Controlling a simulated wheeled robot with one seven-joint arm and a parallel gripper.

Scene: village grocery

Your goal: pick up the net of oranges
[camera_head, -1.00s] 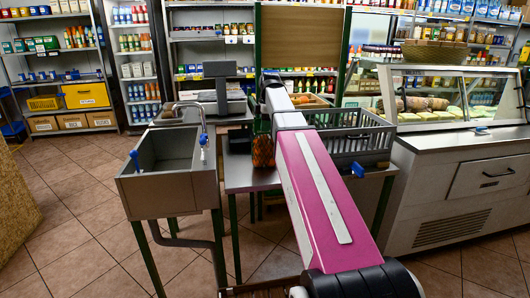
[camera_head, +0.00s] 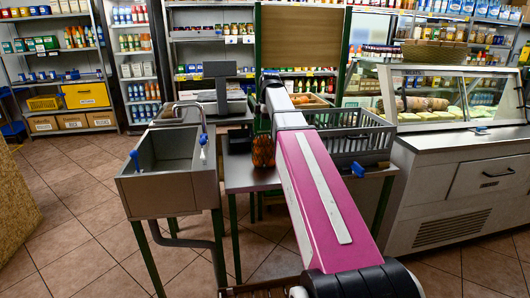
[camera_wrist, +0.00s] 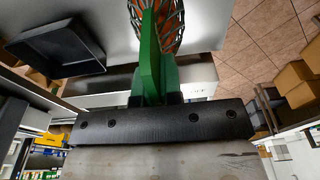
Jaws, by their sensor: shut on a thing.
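The net of oranges (camera_head: 263,151) shows as an orange bundle in dark mesh, just left of my arm above the near part of the grey table (camera_head: 245,177). In the wrist view the net (camera_wrist: 176,32) is at the top edge, partly hidden behind the green fingers. My gripper (camera_wrist: 156,25) is shut on the net. In the head view my arm hides most of the gripper. I cannot tell whether the net's underside touches the table.
A grey sink (camera_head: 170,192) with a tap (camera_head: 203,135) stands left of the table. A grey slatted crate (camera_head: 357,143) is at the right, beyond my arm. A scale (camera_head: 220,98) stands behind. A glass display counter (camera_head: 455,95) is further right.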

